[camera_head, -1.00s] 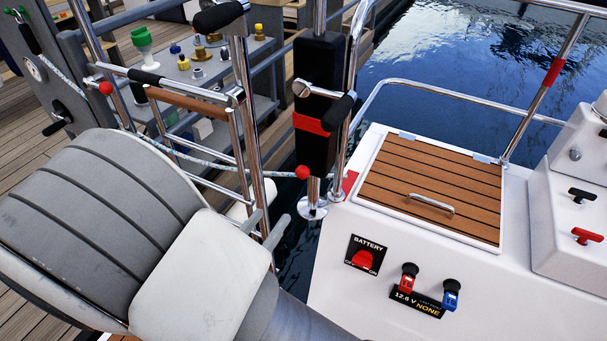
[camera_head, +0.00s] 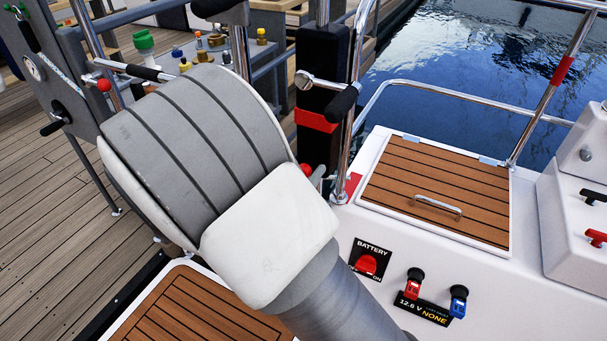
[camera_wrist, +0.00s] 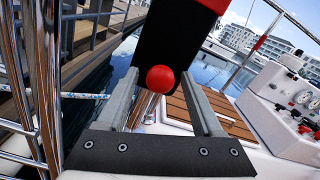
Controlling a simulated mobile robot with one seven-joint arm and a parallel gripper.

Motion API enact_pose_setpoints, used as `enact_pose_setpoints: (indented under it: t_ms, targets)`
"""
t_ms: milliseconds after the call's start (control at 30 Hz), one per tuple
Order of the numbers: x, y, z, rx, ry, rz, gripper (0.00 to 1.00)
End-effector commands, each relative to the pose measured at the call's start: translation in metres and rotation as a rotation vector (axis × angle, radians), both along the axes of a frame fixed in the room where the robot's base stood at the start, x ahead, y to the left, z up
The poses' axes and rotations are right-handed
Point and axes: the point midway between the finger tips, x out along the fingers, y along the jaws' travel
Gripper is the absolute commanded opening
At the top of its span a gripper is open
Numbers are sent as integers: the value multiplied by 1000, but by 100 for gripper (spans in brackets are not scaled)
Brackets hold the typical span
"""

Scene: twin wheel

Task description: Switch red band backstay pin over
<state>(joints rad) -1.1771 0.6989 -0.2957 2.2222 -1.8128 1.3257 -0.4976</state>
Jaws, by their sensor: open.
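A black post (camera_head: 322,78) with a red band (camera_head: 318,120) stands at the boat's edge, and a steel fitting with a black handle (camera_head: 342,103) is on it. A red ball knob (camera_head: 306,169) shows low at the post, partly hidden by my arm. In the wrist view the red ball (camera_wrist: 160,79) appears between the two grey fingers of my gripper (camera_wrist: 160,88), with a gap on each side. My gripper is open and holds nothing. Whether the ball is fully between the fingertips or just beyond them I cannot tell. The pin itself is mostly hidden.
Steel rails (camera_head: 362,60) rise beside the post. A second red ball (camera_head: 103,85) is at the left rail. A white deck box with a wooden hatch (camera_head: 435,190) and battery switch (camera_head: 367,263) lies right. A rope (camera_wrist: 85,96) runs left in the wrist view.

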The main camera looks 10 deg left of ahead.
Motion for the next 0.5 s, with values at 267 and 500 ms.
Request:
enact_pose_setpoints:
  t_ms: [267,500]
  targets:
    - [0,0,0,0,0,0,41]
    - [0,0,0,0,0,0,0]
